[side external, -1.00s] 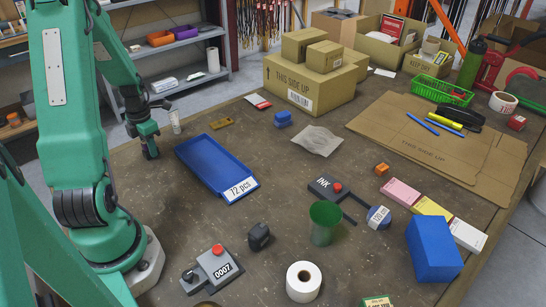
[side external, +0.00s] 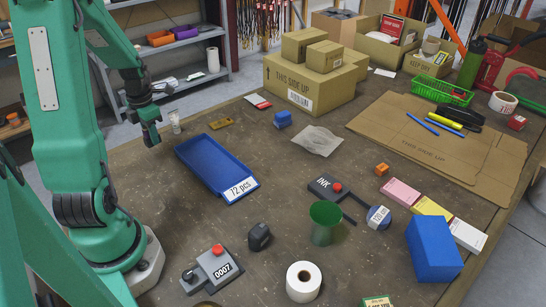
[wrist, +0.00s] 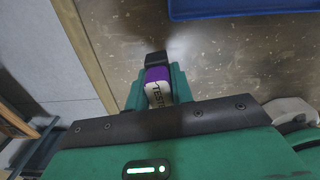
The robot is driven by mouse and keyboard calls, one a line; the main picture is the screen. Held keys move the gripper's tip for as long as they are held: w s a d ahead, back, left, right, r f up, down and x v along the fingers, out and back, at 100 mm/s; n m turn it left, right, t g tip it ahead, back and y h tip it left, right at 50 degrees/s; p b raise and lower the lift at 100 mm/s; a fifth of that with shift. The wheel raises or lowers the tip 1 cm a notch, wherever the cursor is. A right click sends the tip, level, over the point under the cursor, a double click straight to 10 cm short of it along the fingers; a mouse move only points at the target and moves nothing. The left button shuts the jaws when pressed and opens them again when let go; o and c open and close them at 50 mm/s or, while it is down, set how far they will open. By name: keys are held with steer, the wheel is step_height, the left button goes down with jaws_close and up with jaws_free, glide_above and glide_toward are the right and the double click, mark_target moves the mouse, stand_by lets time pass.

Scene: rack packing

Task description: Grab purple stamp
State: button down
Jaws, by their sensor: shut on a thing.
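The purple stamp (wrist: 158,76), with a purple band and a white label showing the letters "TEST", sits between the teal fingers of my gripper (wrist: 158,87) in the wrist view. The fingers are shut on its two sides. A dark end pokes out past the fingertips. In the side view my gripper (side external: 151,137) hangs above the table's left part, to the left of the blue tray; the stamp cannot be made out there.
The blue tray (side external: 199,157), marked "72 pcs", lies just right of my gripper. A small pale tube (side external: 175,122) stands close behind it. The table's left edge is close.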

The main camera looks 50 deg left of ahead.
steer(key=w+d+r, duration=0.4)
steer(key=d+r, duration=0.1)
steer(key=d, duration=0.3)
steer(key=shift+d+r, duration=0.2)
steer(key=shift+r, duration=0.1)
steer(key=shift+w, duration=0.1)
